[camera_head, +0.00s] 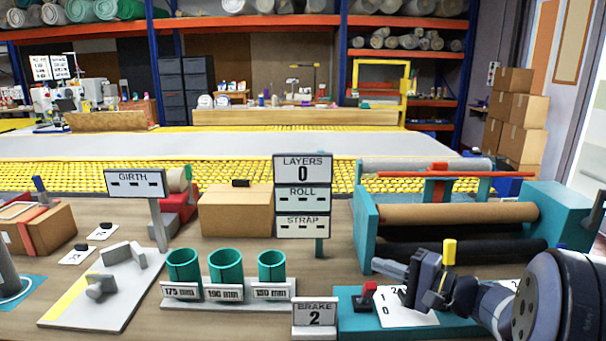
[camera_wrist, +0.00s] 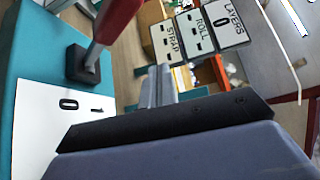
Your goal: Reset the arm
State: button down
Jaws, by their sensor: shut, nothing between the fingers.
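My gripper (camera_head: 388,268) reaches in from the right in the head view, low over the teal brake base at the front right of the bench. Its fingers lie together with nothing between them; they also show in the wrist view (camera_wrist: 158,86). The red brake lever (camera_head: 368,290) stands just below and left of the fingers, apart from them as far as I can tell. In the wrist view the red lever (camera_wrist: 112,22) is at the upper left, beside a white number card (camera_wrist: 60,125). The brake sign (camera_head: 314,317) reads 2.
A teal roller stand (camera_head: 365,215) with a brown roll (camera_head: 455,213) stands behind my arm. The layers sign (camera_head: 303,168) reads 0. Green cups (camera_head: 226,267), a carton (camera_head: 236,211) and a girth sign (camera_head: 136,184) are to the left. A yellow upright piece (camera_head: 449,250) is by my gripper.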

jog(key=shift+w+a+r+m+g+h+p, duration=0.15)
jog(key=shift+w+a+r+m+g+p, duration=0.2)
jog(key=shift+p, duration=0.95)
jog(key=shift+w+a+r+m+g+h+p, duration=0.15)
jog(key=shift+w+a+p, duration=0.25)
jog(key=shift+p, duration=0.85)
jog(key=p, duration=0.2)
jog(key=shift+w+d+f+m+g+h+p, duration=0.1)
jog(key=shift+w+f+m+g+h+p, duration=0.2)
jog(key=shift+w+f+m, duration=0.1)
jog(key=shift+f, duration=0.1)
